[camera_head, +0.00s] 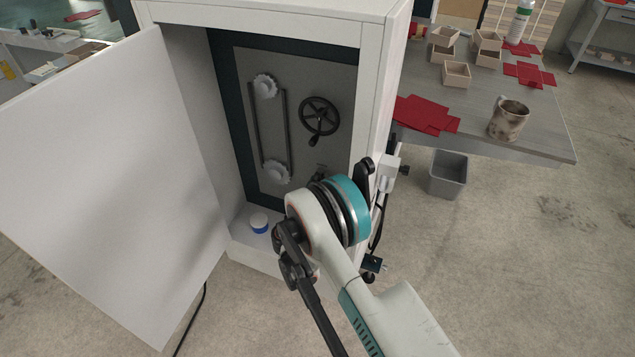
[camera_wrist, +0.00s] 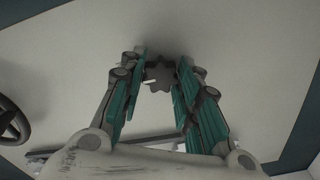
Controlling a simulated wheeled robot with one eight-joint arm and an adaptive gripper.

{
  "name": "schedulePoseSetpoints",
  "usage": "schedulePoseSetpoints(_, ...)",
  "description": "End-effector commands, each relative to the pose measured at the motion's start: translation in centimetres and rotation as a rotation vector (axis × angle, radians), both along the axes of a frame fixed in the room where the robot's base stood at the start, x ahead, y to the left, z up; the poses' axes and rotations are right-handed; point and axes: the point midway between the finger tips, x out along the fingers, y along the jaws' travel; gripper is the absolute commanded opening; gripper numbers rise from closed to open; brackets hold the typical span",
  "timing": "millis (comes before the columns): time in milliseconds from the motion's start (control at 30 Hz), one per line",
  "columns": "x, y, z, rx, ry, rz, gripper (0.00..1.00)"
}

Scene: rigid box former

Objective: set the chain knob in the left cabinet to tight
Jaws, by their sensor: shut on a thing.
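The cabinet (camera_head: 264,14) is white, and its door (camera_head: 110,180) stands open to the left. Inside, a grey panel carries a chain loop (camera_head: 285,125) over two pale sprockets and a black handwheel (camera_head: 319,103). In the wrist view, the chain knob (camera_wrist: 158,75) is a small dark lobed knob with a white mark pointing left. My gripper (camera_wrist: 162,68) has its teal-padded fingers on either side of the knob, shut on it. In the head view, my wrist hides the knob and most of my gripper.
To the right are a table (camera_head: 475,120) with boxes and a mug (camera_head: 508,119), and a grey bin (camera_head: 448,174).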

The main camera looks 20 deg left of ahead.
Motion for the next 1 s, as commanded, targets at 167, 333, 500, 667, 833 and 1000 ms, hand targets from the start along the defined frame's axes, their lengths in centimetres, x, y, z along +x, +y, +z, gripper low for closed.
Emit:
schedulePoseSetpoints(167, -0.1, -0.1, -0.2, 0.003, 0.002, -0.003, 0.07)
schedulePoseSetpoints(333, -0.1, -0.1, -0.2, 0.003, 0.002, -0.003, 0.39)
schedulePoseSetpoints(500, 0.0, -0.1, -0.1, 0.002, 0.002, -0.001, 0.51)
schedulePoseSetpoints(667, 0.0, 0.0, -0.1, 0.001, 0.001, 0.0, 0.51)
schedulePoseSetpoints(833, 0.0, 0.0, 0.5, 0.0, 0.001, 0.0, 0.51)
schedulePoseSetpoints(1000, 0.0, 0.0, 2.8, 0.0, 0.0, -0.001, 0.51)
